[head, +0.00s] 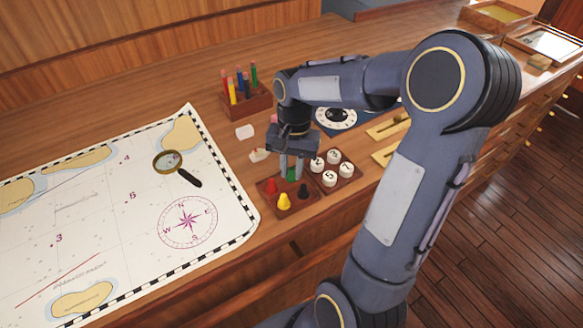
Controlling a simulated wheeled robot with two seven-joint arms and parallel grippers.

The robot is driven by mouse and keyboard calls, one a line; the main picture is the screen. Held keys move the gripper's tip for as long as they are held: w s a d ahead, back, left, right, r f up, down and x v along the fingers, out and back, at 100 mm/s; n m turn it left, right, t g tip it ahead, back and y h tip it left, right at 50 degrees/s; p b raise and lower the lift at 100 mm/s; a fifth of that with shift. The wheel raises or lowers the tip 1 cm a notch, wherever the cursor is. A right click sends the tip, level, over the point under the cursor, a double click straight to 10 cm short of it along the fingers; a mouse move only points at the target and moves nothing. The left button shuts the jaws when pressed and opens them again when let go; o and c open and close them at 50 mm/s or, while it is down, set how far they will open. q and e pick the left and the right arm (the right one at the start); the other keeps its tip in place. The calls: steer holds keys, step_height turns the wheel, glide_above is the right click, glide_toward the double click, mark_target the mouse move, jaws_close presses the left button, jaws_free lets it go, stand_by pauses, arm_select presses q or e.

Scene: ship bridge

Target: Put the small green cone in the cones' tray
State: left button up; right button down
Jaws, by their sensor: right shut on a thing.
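The cones' tray (286,208) is a small dark brown tray near the front edge of the wooden desk. A red cone (270,186), a yellow cone (284,202) and a black cone (303,191) stand in it. My right gripper (291,172) points down over the back part of this tray, shut on the small green cone (291,175). The fingers partly hide the green cone. I cannot tell whether its base touches the tray. My left gripper is not in view.
A tray of white numbered discs (330,178) sits just right of the cones' tray. A chart (110,215) with a magnifying glass (172,162) covers the left. A holder with coloured pens (243,98) and pale blocks (244,132) stand behind.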

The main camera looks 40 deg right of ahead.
steer(key=shift+f, duration=0.25)
steer(key=shift+f, duration=0.15)
steer(key=c, duration=1.5)
jaws_free()
steer(key=shift+c, duration=0.2)
step_height(320, 180, up, 12)
steer(key=w+d, duration=0.1)
steer(key=s+a+f+n+t+y, duration=0.1)
steer(key=s+a+f+n+t, duration=0.1)
steer(key=s+a, duration=0.4)
steer(key=s+a+f+n+t+y, duration=0.1)
steer(key=s+a+f+n+t, duration=0.2)
steer(key=s+a+n, duration=0.3)
steer(key=shift+s+n+t, duration=0.3)
steer(key=shift+s+t, duration=0.5)
steer(key=shift+s, duration=0.75)
